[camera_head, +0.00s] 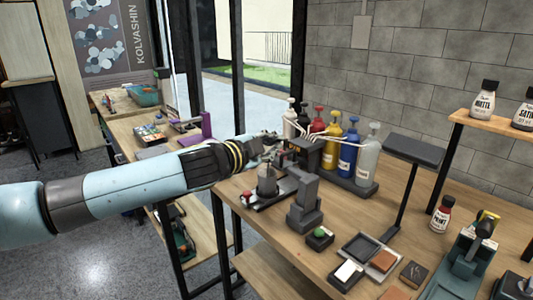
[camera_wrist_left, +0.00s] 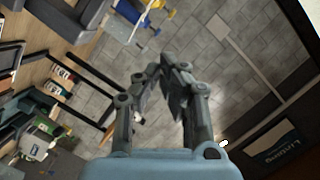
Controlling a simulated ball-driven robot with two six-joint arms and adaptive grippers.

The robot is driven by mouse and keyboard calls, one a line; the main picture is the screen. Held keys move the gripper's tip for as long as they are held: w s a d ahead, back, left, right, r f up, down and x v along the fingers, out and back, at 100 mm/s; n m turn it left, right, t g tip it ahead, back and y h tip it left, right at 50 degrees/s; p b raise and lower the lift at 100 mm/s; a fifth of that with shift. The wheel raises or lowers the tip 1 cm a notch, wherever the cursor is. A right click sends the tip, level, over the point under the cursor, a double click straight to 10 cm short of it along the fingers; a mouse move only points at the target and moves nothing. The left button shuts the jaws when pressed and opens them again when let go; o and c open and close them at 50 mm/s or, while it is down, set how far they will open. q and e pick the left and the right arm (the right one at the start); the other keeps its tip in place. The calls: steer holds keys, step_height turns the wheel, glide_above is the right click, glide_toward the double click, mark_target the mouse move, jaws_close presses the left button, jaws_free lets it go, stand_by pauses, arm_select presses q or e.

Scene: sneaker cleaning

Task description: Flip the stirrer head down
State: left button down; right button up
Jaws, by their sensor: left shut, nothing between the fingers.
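A dark grey stand (camera_head: 304,205), which looks like the stirrer, is on the wooden table. A dark block (camera_head: 305,153) shows above and behind its column; I cannot tell whether this is the stirrer head. A grey cup (camera_head: 266,182) is on a dark flat base just left of the stand. My left gripper (camera_head: 272,142) is above and behind the cup, left of the dark block, apart from the stand as far as I can see. In the left wrist view its fingers (camera_wrist_left: 164,70) come together at the tips, shut and empty. My right gripper is not in view.
Several coloured pump bottles (camera_head: 348,155) are in a row behind the stand. A dark panel on a post (camera_head: 412,150) is to their right. A small box with a green button (camera_head: 319,237) and a dark tray (camera_head: 362,250) are in front. The table's right middle is fairly clear.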

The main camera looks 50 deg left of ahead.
arm_select(q)
steer(key=shift+v, duration=1.2)
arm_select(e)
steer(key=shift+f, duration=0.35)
arm_select(q)
steer(key=shift+d+r, duration=0.15)
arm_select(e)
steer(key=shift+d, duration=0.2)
